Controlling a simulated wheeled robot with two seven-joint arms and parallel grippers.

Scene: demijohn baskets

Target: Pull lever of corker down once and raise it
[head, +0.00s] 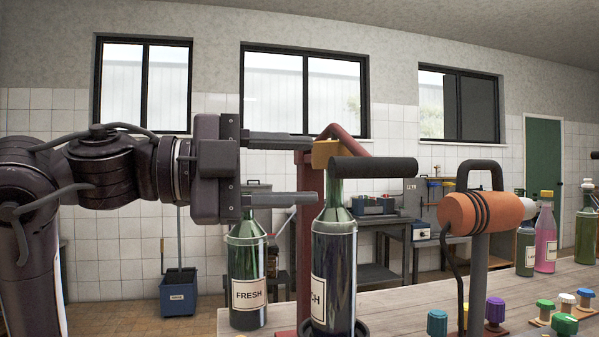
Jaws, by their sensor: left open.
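The corker has a red frame (304,240), a yellow-brown head (324,154) and a lever ending in a thick black grip (375,170). The grip lies level at the top, over the neck of a dark green bottle (334,255) whose label is partly cut off by the angle. My left gripper (315,170) comes in from the left with its two fingers apart, one above the other. The fingertips are beside the corker head, left of the black grip, and look empty. Whether they touch the corker I cannot tell. My right gripper is out of view.
A green bottle labelled FRESH (247,275) stands below my left gripper. An orange cylinder (478,213) with a black handle stands on a post to the right. Coloured stoppers (495,310) and several bottles (546,236) stand on the wooden table (395,300).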

